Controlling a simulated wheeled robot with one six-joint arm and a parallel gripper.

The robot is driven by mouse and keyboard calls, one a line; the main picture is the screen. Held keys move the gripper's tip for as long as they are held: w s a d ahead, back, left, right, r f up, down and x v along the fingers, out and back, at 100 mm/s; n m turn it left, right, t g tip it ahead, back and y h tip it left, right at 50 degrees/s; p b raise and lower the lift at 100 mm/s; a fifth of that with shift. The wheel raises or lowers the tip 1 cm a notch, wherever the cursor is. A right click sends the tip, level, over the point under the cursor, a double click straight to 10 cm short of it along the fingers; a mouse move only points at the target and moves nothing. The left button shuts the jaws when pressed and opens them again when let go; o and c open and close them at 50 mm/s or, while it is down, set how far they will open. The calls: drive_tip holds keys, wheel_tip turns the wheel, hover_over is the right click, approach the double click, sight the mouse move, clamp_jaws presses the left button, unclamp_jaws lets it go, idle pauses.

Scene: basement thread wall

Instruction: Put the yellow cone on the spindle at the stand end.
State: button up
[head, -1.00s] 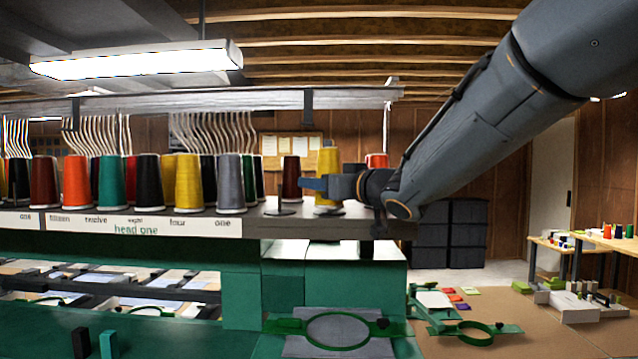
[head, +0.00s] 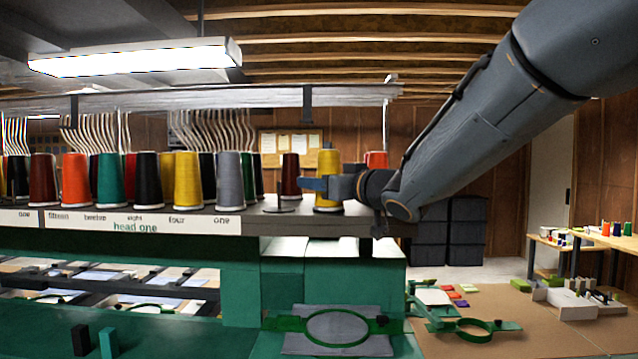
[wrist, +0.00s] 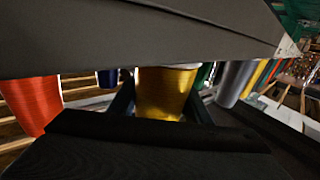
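The yellow cone (head: 328,163) is upright at the right end of the stand (head: 340,223). Its base is at the stand's top, and I cannot tell whether it rests there or is slightly raised. My gripper (head: 328,185) reaches in from the right at the cone's lower half. In the wrist view the yellow cone (wrist: 165,92) sits between the two fingers of my gripper (wrist: 162,98), which lie close against its sides. The spindle under the cone is hidden. A bare spindle with a dark disc (head: 280,209) stands just left of it.
A dark red cone (head: 290,176) stands close behind on the left. A grey cone (head: 229,180) and several others line the stand further left. An orange-red cone (head: 376,160) is behind my wrist. Green hoops (head: 338,327) lie below. The air above the cone is free.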

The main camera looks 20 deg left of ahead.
drive_tip(key=o, duration=0.4)
